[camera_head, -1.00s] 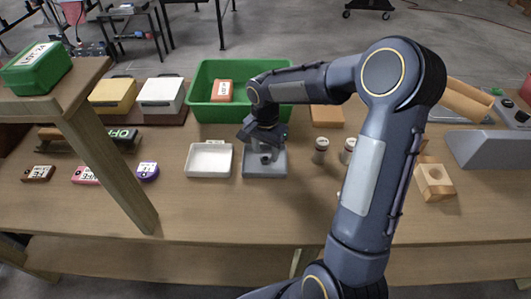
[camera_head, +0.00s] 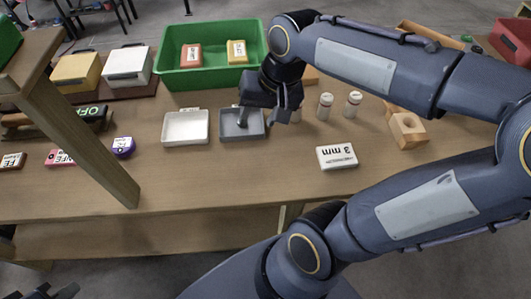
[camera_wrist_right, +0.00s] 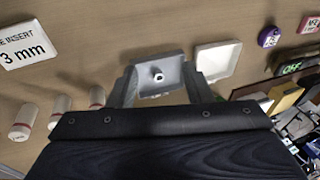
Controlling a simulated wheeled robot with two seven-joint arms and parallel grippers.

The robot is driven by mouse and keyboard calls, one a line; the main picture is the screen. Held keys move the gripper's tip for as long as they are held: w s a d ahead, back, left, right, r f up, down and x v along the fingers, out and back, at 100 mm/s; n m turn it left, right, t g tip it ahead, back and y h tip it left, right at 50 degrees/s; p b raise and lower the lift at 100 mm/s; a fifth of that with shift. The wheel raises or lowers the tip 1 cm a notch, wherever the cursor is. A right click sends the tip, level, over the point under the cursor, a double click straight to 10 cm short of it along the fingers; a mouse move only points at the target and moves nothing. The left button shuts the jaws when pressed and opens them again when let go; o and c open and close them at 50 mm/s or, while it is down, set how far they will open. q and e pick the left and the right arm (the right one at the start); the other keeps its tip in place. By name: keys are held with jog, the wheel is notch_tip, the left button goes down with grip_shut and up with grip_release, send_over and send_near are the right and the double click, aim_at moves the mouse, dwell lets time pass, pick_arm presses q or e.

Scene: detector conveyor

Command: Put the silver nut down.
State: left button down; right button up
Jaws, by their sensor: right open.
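The silver nut (camera_wrist_right: 157,76) lies in the grey tray (camera_wrist_right: 176,60) in the right wrist view, seen between my finger tips and apart from them. In the head view the grey tray (camera_head: 257,133) stands beside the white tray, and my gripper hides part of it; I cannot make out the nut there. My right gripper (camera_head: 263,115) is open and empty, over the right part of the grey tray. My left gripper (camera_head: 62,292) shows only as dark tips at the bottom left edge, and its jaws cannot be judged.
The white tray (camera_head: 186,128) is empty. Behind is the green bin (camera_head: 210,77) with two labelled blocks. A wooden shelf post (camera_head: 100,150) stands left.

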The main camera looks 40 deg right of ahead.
jog(key=s+a+f+n+t+y, duration=0.1)
jog(key=s+a+n, duration=0.1)
jog(key=s, duration=0.2)
jog(key=s+a+f+n+t, duration=0.1)
jog(key=s+a+f+n, duration=0.1)
jog(key=s, duration=0.2)
jog(key=shift+s+a+f+n+t+y, duration=0.25)
jog(key=shift+s+n+t+y, duration=0.05)
jog(key=shift+s+y, duration=0.1)
